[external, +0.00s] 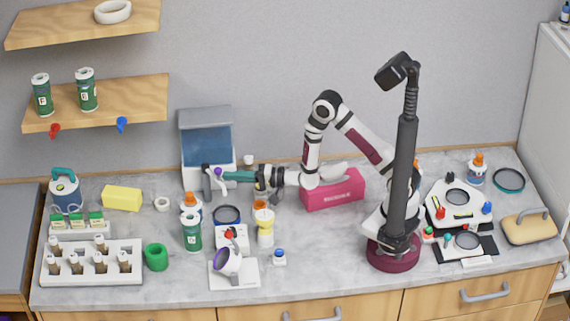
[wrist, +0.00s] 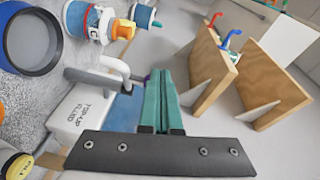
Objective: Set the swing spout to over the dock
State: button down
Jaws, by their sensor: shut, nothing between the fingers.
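A white dispenser (external: 196,179) with a blue tank and grey lid stands at the back of the counter. A grey and white spout arm (external: 208,183) is at its front, with a small purple part (external: 218,171) near it. In the wrist view the spout (wrist: 95,77) is a pale bent pipe beside the labelled white base (wrist: 85,112). My gripper (external: 224,175) has its teal fingers together, pointing left at the purple part; I cannot tell whether they touch. In the wrist view the closed fingers (wrist: 165,72) partly hide the purple part. I cannot make out which spot is the dock.
An orange-capped bottle (external: 190,205), a green jar (external: 191,234) and a dark-rimmed dish (external: 227,214) stand close in front. A yellow block (external: 122,198) lies left; vials in a rack (external: 92,280) are front left.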

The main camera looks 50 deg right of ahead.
jog(key=s+a, duration=0.1)
jog(key=s, duration=0.6)
jog(key=shift+s, duration=0.3)
jog(key=shift+r, duration=0.15)
